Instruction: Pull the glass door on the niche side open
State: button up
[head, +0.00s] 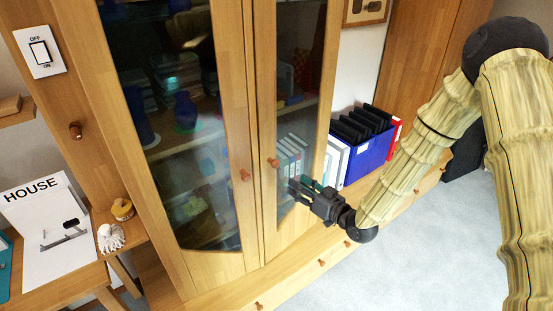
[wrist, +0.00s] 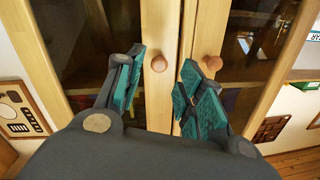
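The cabinet has two glass doors in wooden frames, both closed. The left glass door (head: 180,120) has a round wooden knob (head: 244,175). The right glass door (head: 298,90), beside the open niche with folders, has its own knob (head: 273,162). My gripper (head: 298,188) is in front of the right door, a little below and right of its knob. In the wrist view my gripper (wrist: 160,92) is open, with teal finger pads. One knob (wrist: 158,64) shows between the fingers, apparently untouched; the other knob (wrist: 213,62) is just beyond the right finger.
A blue box of black folders (head: 370,145) and white binders stand right of the cabinet. Drawers with knobs (head: 321,262) run below. Grey floor (head: 420,240) is clear at lower right.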

aim_at(278, 165)
jog(key=shift+n+y, duration=0.3)
jog(key=shift+y, duration=0.2)
jog(key=p+x, duration=0.1)
jog(key=x, duration=0.3)
jog(key=r+p+x, duration=0.1)
jog(key=x, duration=0.3)
jog(key=r+p+x, duration=0.1)
jog(key=x, duration=0.3)
jog(key=shift+w+d, duration=0.15)
jog(key=shift+d, duration=0.1)
grip_shut()
